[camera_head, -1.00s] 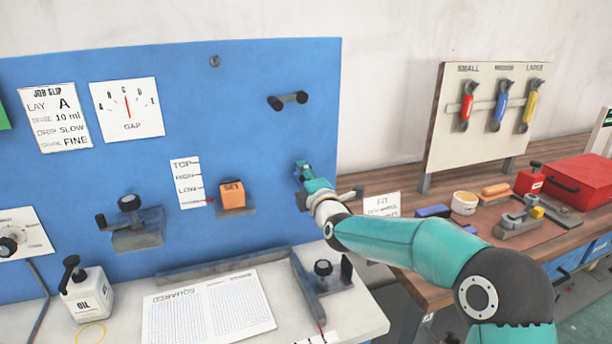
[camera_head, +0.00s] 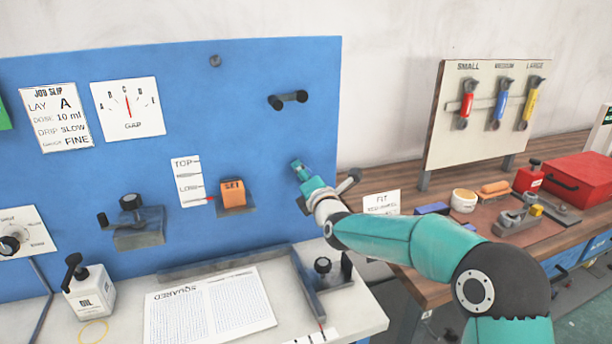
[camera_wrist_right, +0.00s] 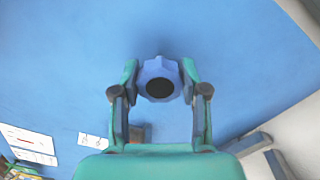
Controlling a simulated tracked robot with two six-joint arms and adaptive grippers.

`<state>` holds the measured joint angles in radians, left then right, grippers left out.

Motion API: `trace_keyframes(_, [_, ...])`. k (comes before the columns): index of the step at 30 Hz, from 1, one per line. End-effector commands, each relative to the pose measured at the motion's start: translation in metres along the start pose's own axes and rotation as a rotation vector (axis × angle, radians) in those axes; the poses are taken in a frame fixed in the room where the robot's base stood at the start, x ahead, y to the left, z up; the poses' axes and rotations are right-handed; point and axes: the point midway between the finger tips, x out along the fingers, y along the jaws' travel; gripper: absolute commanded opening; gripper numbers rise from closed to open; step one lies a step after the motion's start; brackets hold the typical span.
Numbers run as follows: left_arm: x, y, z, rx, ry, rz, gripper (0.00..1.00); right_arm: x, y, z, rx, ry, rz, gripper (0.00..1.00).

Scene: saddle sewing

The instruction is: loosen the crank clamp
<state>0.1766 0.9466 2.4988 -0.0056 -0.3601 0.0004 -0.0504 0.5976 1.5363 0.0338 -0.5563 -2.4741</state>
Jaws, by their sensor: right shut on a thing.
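My right gripper (camera_head: 299,168) is at the right part of the blue panel (camera_head: 240,100). In the right wrist view, its two teal fingers stand on either side of a faceted blue knob (camera_wrist_right: 158,68) with a dark round centre, and are shut on it. The knob appears to be the clamp; its link to the crank is hidden. A grey bar (camera_wrist_right: 245,147) at lower right in the wrist view may be the crank arm. My left gripper is out of view.
An orange SET block (camera_head: 232,192) sits on a small ledge left of my gripper. A dark double-ended handle (camera_head: 288,100) is above. A wooden bench with tools lies right.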

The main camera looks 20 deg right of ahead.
Motion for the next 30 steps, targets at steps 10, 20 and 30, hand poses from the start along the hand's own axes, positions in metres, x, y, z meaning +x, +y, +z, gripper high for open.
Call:
trace_keyframes(10, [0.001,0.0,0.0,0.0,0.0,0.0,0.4,0.0,-0.006,-0.007,0.001,0.015,-0.012,0.66])
trace_keyframes(20, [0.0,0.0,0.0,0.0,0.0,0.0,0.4,-0.001,-0.003,-0.003,0.001,0.007,-0.006,0.7])
trace_keyframes(30, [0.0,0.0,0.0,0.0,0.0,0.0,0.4,-0.028,-0.002,-0.002,0.001,0.006,-0.005,0.7])
